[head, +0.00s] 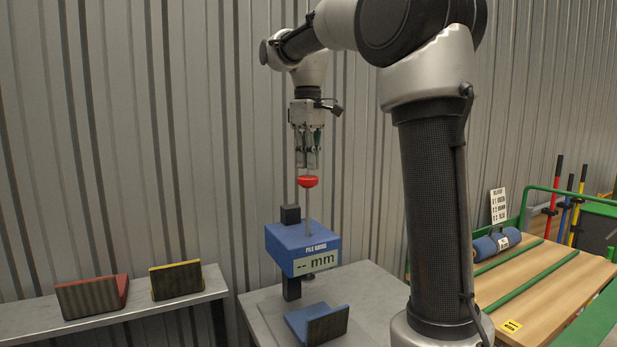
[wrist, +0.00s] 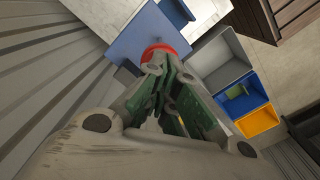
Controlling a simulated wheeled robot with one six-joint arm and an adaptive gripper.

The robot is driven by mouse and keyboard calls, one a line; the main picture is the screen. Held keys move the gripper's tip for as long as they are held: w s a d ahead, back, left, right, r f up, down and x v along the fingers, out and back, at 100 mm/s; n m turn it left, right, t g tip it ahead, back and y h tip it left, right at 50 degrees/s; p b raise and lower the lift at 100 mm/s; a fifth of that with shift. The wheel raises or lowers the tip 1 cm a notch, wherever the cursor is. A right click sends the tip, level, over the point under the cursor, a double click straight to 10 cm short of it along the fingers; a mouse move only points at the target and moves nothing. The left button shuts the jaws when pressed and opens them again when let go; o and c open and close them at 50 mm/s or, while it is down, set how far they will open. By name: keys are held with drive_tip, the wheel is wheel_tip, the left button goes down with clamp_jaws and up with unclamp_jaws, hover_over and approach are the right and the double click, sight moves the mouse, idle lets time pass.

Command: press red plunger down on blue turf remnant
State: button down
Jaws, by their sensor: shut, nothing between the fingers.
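The red plunger (head: 308,182) is a red knob on a thin metal rod, standing up from the blue pile gauge (head: 300,245), whose display reads "-- mm". The blue turf remnant (head: 318,323) lies on the grey table under the gauge, with a dark upright face at its front. My gripper (head: 308,166) points down with its fingers shut, just above the red knob; I cannot tell whether they touch. In the wrist view the red knob (wrist: 158,50) shows just beyond the fingertips, with the blue gauge (wrist: 135,38) behind it.
A red-edged remnant (head: 92,297) and a yellow-edged remnant (head: 177,280) stand on a grey shelf at left. At right, a blue roll (head: 497,242) lies on a wooden bench with green rails. In the wrist view, grey, blue and yellow bins (wrist: 258,121) stand at right. A corrugated wall is close behind.

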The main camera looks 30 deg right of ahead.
hover_over(308, 236)
drive_tip(key=shift+s+f, duration=0.1)
drive_tip(key=shift+f, duration=6.2)
drive_tip(key=shift+r, duration=0.1)
wheel_tip(308, 236, up, 15)
drive_tip(key=s+f+m+t, duration=0.2)
drive_tip(key=s+f, duration=0.6)
drive_tip(key=s, duration=0.4)
drive_tip(key=s+f+m+t, duration=0.2)
drive_tip(key=s+f+m, duration=0.2)
drive_tip(key=s+f, duration=0.5)
drive_tip(key=s, duration=0.3)
drive_tip(key=shift+s+d, duration=0.25)
drive_tip(key=shift+s, duration=0.05)
drive_tip(key=shift+f, duration=0.1)
